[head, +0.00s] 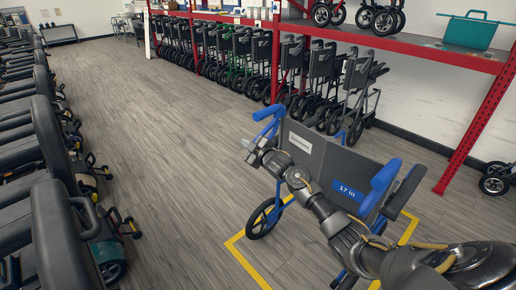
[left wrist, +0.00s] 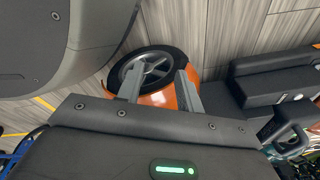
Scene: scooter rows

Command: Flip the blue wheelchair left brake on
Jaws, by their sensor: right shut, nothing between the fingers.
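The blue wheelchair (head: 365,170) stands in the right part of the head view, with a dark backrest, blue push handles and a "17 in" label. My right gripper (head: 249,149) is shut and empty, near the left blue handle and above that wheel. I cannot make out the left brake lever. My left gripper (left wrist: 160,75) shows only in the left wrist view, its fingers apart, in front of an orange scooter part and its black wheel (left wrist: 153,68).
Yellow tape (head: 243,262) marks the floor around the wheelchair. A row of dark scooters (head: 60,190) lines the left side. Folded wheelchairs (head: 235,60) stand under a red rack (head: 430,48) behind. The wooden floor (head: 165,140) between is clear.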

